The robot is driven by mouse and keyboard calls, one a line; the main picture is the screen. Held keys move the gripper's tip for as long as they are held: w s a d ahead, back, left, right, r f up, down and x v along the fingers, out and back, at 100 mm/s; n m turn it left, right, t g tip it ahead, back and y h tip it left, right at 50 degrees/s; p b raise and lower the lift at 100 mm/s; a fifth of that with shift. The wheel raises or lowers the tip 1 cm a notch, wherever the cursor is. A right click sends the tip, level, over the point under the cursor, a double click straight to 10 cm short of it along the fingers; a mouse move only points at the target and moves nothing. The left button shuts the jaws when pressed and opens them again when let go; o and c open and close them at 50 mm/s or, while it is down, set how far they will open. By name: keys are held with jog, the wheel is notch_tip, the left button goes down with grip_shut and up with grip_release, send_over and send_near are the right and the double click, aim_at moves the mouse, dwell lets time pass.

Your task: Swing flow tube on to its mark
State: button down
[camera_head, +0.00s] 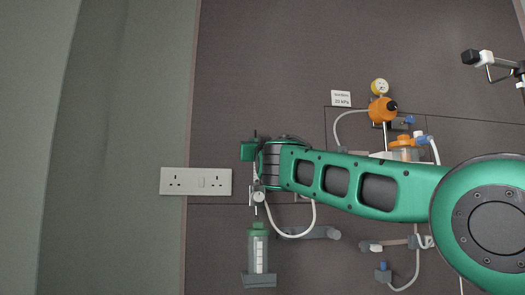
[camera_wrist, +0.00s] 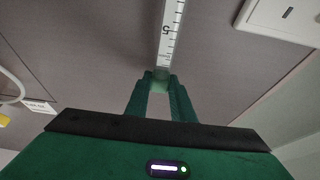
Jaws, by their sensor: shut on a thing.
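The flow tube (camera_wrist: 170,35) is a narrow clear tube with a white scale and a figure 5, seen upside down in the wrist view. My gripper (camera_wrist: 160,82) is shut on its near end, with a finger on each side. In the head view my gripper (camera_head: 250,150) is in front of the wall, left of the orange fittings. A short pale part of the tube (camera_head: 256,172) shows below it, above a small metal fitting (camera_head: 258,196). The rest of the tube is hidden by my wrist. I cannot make out the mark.
A bottle with a green lid (camera_head: 258,250) hangs below the fitting, and a pale hose (camera_head: 312,220) loops right. A white socket plate (camera_head: 195,181) is at left.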

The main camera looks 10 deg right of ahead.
jog(key=c, duration=1.5)
grip_release()
jog(key=v, duration=1)
jog(key=shift+s+d+f, duration=0.1)
jog(key=shift+s+f, duration=0.1)
jog(key=shift+s, duration=0.05)
